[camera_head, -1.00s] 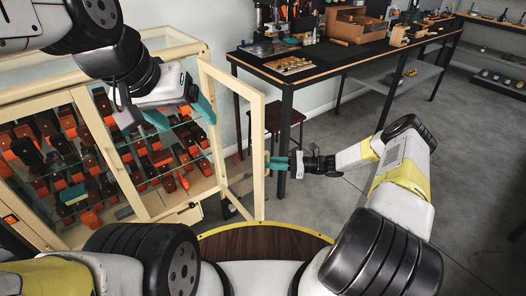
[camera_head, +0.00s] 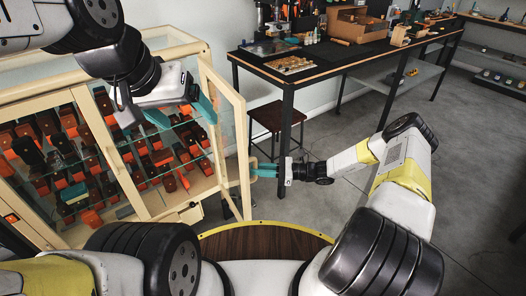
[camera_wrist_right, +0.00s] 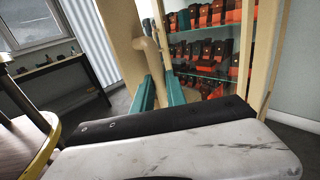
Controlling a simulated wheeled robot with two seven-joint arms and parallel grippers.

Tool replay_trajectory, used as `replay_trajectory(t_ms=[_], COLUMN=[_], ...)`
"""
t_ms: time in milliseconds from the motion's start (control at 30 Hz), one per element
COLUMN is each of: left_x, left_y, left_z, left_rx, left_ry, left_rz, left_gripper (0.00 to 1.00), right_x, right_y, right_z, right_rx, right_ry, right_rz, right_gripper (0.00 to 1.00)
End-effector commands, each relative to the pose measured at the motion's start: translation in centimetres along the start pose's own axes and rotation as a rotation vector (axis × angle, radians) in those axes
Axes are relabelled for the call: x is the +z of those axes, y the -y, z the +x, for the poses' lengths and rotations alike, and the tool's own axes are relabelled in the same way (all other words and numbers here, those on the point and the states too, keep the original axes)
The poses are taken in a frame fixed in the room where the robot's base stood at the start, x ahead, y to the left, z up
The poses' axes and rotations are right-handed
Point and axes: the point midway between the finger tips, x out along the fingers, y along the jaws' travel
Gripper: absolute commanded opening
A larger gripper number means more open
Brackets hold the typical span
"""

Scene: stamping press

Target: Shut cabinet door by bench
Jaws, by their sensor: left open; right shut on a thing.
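The cream-framed cabinet (camera_head: 165,45) stands at the left, with a glazed door (camera_head: 241,125) standing partly open on its right side. The door's frame and a cream handle (camera_wrist_right: 148,48) also show in the right wrist view. My right gripper (camera_head: 258,171) is shut on the handle; its teal fingers sit either side of it in the wrist view (camera_wrist_right: 160,88). My left gripper (camera_head: 182,112) is open and empty in front of the cabinet, with its teal fingers apart, left of the door.
Glass shelves inside the cabinet hold many dark and orange items (camera_head: 165,150). A dark workbench (camera_head: 320,58) with tools and boxes stands behind, with a stool (camera_head: 276,117) beside it. The grey floor (camera_head: 470,130) at the right is clear.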

Motion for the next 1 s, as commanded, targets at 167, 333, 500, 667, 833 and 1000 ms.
replay_trajectory(t_ms=[167, 333, 500, 667, 833, 1000], left_x=[0.0, 0.0, 0.0, 0.0, 0.0, 0.0], left_y=[0.0, 0.0, 0.0, 0.0, 0.0, 0.0], left_z=[0.0, 0.0, 0.0, 0.0, 0.0, 0.0], left_rx=[0.000, 0.000, 0.000, 0.000, 0.000, 0.000], left_ry=[0.000, 0.000, 0.000, 0.000, 0.000, 0.000], left_rz=[0.000, 0.000, 0.000, 0.000, 0.000, 0.000], left_gripper=[0.81, 0.81, 0.81, 0.81, 0.81, 0.81], right_x=[0.0, 0.0, 0.0, 0.0, 0.0, 0.0], right_y=[-1.2, -2.2, -3.2, -3.9, -4.0, -4.1], right_z=[1.7, 3.3, 4.8, 5.5, 5.6, 5.7], right_rx=[0.001, 0.000, -0.001, 0.001, 0.002, 0.003], right_ry=[0.000, 0.000, 0.001, 0.000, 0.000, 0.000], right_rz=[0.002, 0.002, 0.001, 0.001, 0.000, 0.001], right_gripper=[0.00, 0.00, 0.00, 0.00, 0.00, 0.00])
